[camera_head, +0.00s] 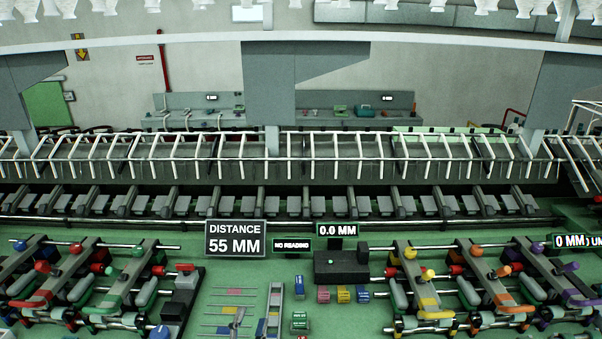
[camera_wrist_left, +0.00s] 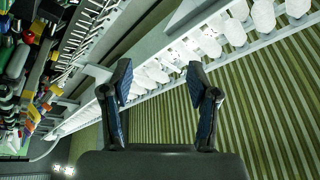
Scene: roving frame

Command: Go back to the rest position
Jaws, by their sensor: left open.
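My left gripper (camera_wrist_left: 157,72) shows in the left wrist view, its two dark fingers with blue pads set wide apart. Nothing is between the fingers. Beyond them is a pale rail with a row of white rounded pieces (camera_wrist_left: 208,47), and the gripper looks apart from it. I cannot make out either gripper clearly in the head view. My right gripper is not seen.
A green bench (camera_head: 355,310) carries racks of rods with coloured knobs at left and right. A display (camera_head: 235,239) reads "DISTANCE 55 MM". Behind it runs a long frame of white bars (camera_head: 345,147). Grey posts (camera_head: 270,90) rise beyond. White pieces hang along the top.

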